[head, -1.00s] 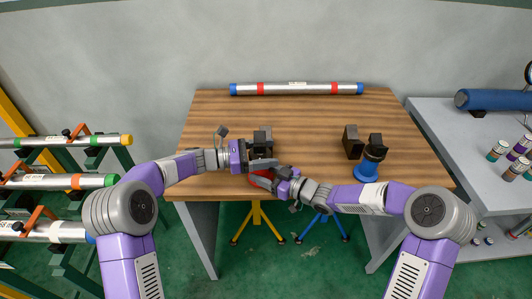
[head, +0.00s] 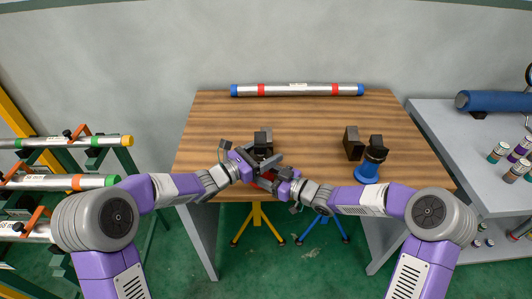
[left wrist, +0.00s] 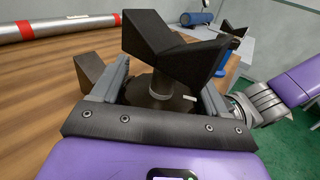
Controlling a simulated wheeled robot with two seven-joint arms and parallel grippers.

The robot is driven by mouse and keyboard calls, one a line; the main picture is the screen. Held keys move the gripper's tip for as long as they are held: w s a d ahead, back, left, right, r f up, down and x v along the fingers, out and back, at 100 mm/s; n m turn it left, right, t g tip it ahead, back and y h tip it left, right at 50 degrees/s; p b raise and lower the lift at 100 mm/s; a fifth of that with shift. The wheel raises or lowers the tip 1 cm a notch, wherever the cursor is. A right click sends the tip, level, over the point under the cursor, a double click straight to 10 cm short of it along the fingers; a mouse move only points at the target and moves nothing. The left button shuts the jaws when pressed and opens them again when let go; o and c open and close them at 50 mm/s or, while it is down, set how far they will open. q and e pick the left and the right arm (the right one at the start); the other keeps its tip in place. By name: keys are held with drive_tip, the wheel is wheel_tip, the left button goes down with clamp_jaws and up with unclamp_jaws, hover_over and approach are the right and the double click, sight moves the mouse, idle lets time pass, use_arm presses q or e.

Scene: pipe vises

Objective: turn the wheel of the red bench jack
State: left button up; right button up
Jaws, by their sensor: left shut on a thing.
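The red bench jack stands near the table's front edge; a little of its red body (head: 268,177) shows between my grippers in the head view. Its black V-shaped head shows large in the left wrist view (left wrist: 175,50). Below the head is a dark round wheel (left wrist: 160,100) with a small white mark. My left gripper (head: 266,164) has its fingers on both sides of this wheel and is shut on it. My right gripper (head: 268,182) reaches in from the right, low at the red body; its fingertips are partly hidden, so its grip is unclear.
A blue jack (head: 366,171) with a dark head stands on the right of the wooden table (head: 310,120), beside a black block (head: 352,142). A silver pipe (head: 297,90) with red bands lies at the back. Pipe racks stand left, a grey bench (head: 430,115) right. The middle table is clear.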

use_arm(q)
drive_tip(key=shift+d+r+n+t+y, duration=0.1)
drive_tip(key=shift+d+n+t+y, duration=0.1)
drive_tip(key=shift+n+t+y, duration=0.55)
drive_tip(key=shift+s+f+n+t+y, duration=0.1)
drive_tip(key=shift+f+n+t+y, duration=0.35)
drive_tip(key=shift+n+t+y, duration=0.4)
drive_tip(key=shift+w+a+n+t+y, duration=0.1)
drive_tip(key=shift+a+n+t+y, duration=0.1)
drive_tip(key=shift+n+t+y, duration=0.8)
drive_tip(key=shift+w+a+n+t+y, duration=0.15)
drive_tip(key=shift+n+t+y, duration=0.35)
drive_tip(key=shift+y, duration=0.9)
drive_tip(key=shift+a+n+t+y, duration=0.15)
drive_tip(key=shift+n+y, duration=0.35)
drive_tip(key=shift+y, duration=0.15)
drive_tip(key=shift+a+n+t+y, duration=0.1)
drive_tip(key=shift+n+t+y, duration=0.05)
drive_tip(key=shift+n+y, duration=0.45)
drive_tip(key=shift+y, duration=0.35)
drive_tip(key=shift+r, duration=0.1)
drive_tip(key=o, duration=0.8)
drive_tip(key=shift+a, duration=0.1)
drive_tip(key=shift+o, duration=0.9)
drive_tip(key=shift+w+r, duration=0.1)
drive_tip(key=shift+r, duration=0.05)
